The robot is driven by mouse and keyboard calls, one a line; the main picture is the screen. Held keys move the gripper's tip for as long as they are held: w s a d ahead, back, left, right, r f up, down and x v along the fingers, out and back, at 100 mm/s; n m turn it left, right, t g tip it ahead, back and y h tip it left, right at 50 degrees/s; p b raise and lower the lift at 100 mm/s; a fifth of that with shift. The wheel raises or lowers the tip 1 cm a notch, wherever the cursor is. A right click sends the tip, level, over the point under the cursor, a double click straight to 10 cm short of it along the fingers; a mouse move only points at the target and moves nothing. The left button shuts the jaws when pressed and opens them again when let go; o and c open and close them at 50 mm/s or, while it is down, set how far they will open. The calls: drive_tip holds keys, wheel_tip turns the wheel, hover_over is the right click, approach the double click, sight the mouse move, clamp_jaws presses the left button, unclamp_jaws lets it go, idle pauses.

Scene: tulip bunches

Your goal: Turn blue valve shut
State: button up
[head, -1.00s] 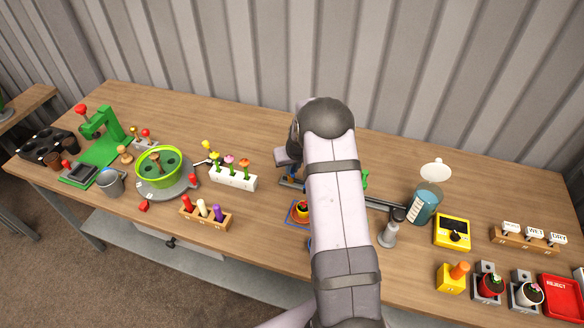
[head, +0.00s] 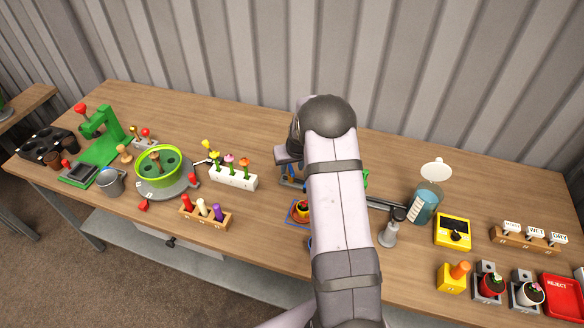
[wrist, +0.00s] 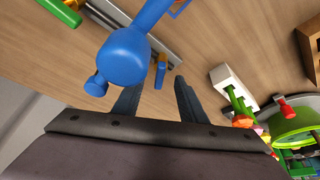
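A blue fitting with a round body and a side knob, apparently the blue valve (wrist: 124,57), is close to the camera at the upper left of the wrist view. A small blue and yellow-orange piece (wrist: 160,71) shows just beyond my fingertips; I cannot tell whether it is the valve's handle. My gripper (wrist: 154,88) is open, with a gap between its two dark fingers and nothing held. The fingertips are beside the blue body; contact cannot be told. In the head view my arm covers most of the valve area, and only a bit of blue (head: 291,170) shows.
A white block of flowers (head: 233,177) stands left of my arm. A red potted plant (head: 302,208) sits close by it. Bare wood lies behind the flower block.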

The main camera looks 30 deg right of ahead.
drive_tip(key=b+v, duration=0.2)
drive_tip(key=v, duration=0.4)
drive_tip(key=shift+r, duration=0.2)
drive_tip(key=shift+s, duration=0.15)
drive_tip(key=shift+c, duration=0.3)
drive_tip(key=shift+c, duration=0.8)
drive_tip(key=shift+p+x, duration=1.35)
drive_tip(key=shift+x, duration=2.35)
clamp_jaws()
